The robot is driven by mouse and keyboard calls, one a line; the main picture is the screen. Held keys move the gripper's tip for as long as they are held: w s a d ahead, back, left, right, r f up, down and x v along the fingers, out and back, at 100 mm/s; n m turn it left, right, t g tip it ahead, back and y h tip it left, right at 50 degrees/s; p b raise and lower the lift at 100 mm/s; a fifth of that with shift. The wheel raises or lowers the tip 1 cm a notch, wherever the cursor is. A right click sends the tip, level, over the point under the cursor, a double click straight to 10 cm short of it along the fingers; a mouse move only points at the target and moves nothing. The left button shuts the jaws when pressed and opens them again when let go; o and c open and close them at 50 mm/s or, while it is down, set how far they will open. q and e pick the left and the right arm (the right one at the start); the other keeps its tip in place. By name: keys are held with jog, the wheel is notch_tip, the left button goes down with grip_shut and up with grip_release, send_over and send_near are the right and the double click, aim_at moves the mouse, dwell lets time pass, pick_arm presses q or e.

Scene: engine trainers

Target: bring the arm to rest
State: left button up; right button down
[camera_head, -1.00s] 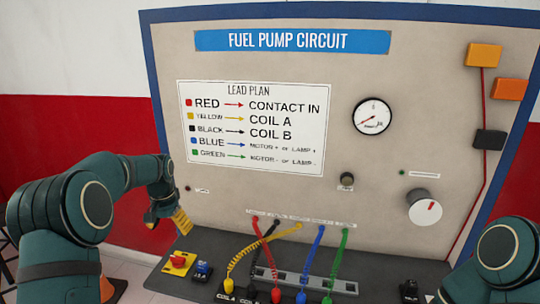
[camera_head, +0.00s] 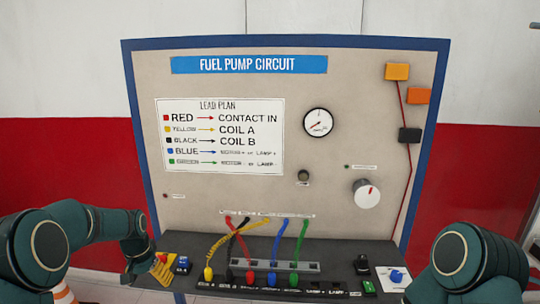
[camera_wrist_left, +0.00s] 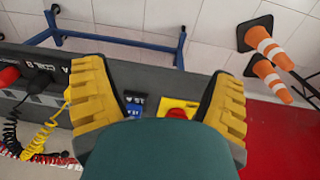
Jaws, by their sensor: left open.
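My left gripper (camera_head: 148,274) is low at the left end of the black bench in the head view, close to the yellow box with a red button (camera_head: 162,257). In the left wrist view the gripper (camera_wrist_left: 160,80) has its two yellow-padded fingers wide apart, with nothing held. The yellow box (camera_wrist_left: 190,107) and a blue switch (camera_wrist_left: 134,111) show beyond and between the fingers; I cannot tell the exact gap to them. My right arm (camera_head: 470,262) shows at the right edge of the head view, but its gripper is out of view.
The fuel pump circuit panel (camera_head: 350,90) stands behind the bench (camera_head: 225,252). Yellow, black, red, blue and green leads (camera_head: 278,240) loop from panel to bench.

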pick_arm(q)
jog(key=s+d+f+n+h, duration=0.1)
jog(key=s+d+f, duration=0.5)
jog(key=d+f, duration=0.2)
jog(key=s+d+f+h, duration=0.1)
jog(key=s+d+f, duration=0.4)
jog(key=d+f, duration=0.3)
jog(key=s+d+f, duration=0.1)
jog(key=s+d, duration=0.2)
jog(key=s, duration=0.4)
jog(key=s+d+f+n+t+h, duration=0.1)
jog(key=s+d, duration=0.3)
jog(key=s, duration=0.3)
jog(key=shift+s+f+n, duration=0.15)
jog(key=shift+f+n, duration=0.15)
jog(key=shift+f, duration=0.1)
